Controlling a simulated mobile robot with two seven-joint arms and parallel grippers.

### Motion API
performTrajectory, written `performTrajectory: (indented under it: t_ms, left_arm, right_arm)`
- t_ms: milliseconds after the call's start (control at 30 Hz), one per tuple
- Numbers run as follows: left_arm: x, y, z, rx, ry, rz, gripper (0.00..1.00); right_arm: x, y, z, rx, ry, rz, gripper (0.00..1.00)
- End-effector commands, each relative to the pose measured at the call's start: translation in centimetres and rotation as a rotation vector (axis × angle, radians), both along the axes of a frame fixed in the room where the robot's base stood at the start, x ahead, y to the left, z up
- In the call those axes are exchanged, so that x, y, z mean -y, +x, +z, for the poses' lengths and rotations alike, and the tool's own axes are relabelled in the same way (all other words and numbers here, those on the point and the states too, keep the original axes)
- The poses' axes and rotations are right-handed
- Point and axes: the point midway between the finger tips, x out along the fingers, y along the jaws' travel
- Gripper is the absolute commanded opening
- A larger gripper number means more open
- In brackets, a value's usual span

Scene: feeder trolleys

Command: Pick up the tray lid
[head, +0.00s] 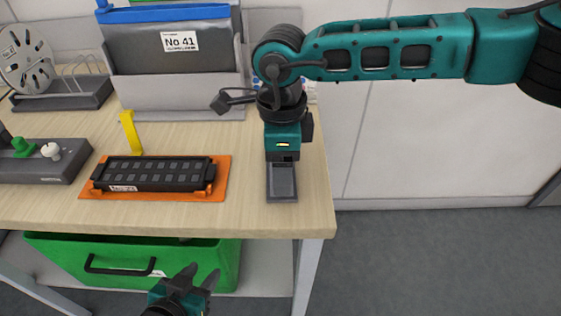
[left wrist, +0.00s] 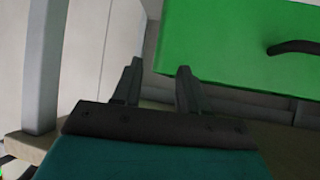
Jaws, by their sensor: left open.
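A long black tray (head: 152,175) with rows of grey squares on top and a small label lies on an orange base (head: 90,189) on the table. I cannot tell its lid apart from the tray body. My left gripper (head: 197,276) is open and empty, low in front of the table by the green bin; its fingers also show apart in the left wrist view (left wrist: 157,85). My right arm comes in from the upper right, its end over a dark grey pad (head: 283,192) at the table's right side; its fingers cannot be made out.
A green bin (head: 205,265) with a black handle stands below the table (head: 245,215). A yellow upright piece (head: 131,133) stands behind the tray. Floor at right is clear.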

Motion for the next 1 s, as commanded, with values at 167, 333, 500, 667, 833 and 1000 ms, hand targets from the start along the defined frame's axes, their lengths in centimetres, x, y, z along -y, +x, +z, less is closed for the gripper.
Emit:
performTrajectory:
  t_ms: [167, 333, 500, 667, 833, 1000]
  left_arm:
    - [0.0, 0.0, 0.0, 0.001, 0.0, 0.001, 0.43]
    - [0.0, 0.0, 0.0, 0.001, 0.0, 0.001, 0.43]
    - [-0.1, 0.1, 0.0, 0.001, 0.001, 0.0, 0.43]
    - [-0.1, 0.1, 0.1, 0.002, 0.001, 0.0, 0.43]
    - [-0.1, 0.1, 0.3, 0.003, 0.001, 0.001, 0.43]
    - [-0.2, 0.1, 0.5, 0.003, 0.003, 0.002, 0.43]
  right_arm:
    - [0.0, 0.0, 0.0, 0.0, 0.0, 0.0, 0.51]
    - [0.0, 0.0, 0.0, 0.0, 0.0, 0.0, 0.34]
    - [0.0, 0.0, 0.1, 0.001, 0.0, 0.0, 0.33]
    - [0.0, 0.0, 0.6, 0.001, 0.001, 0.0, 0.33]
    - [0.0, 0.1, 3.5, 0.004, 0.001, 0.0, 0.33]
    - [0.0, 0.1, 8.3, 0.007, 0.003, 0.0, 0.33]
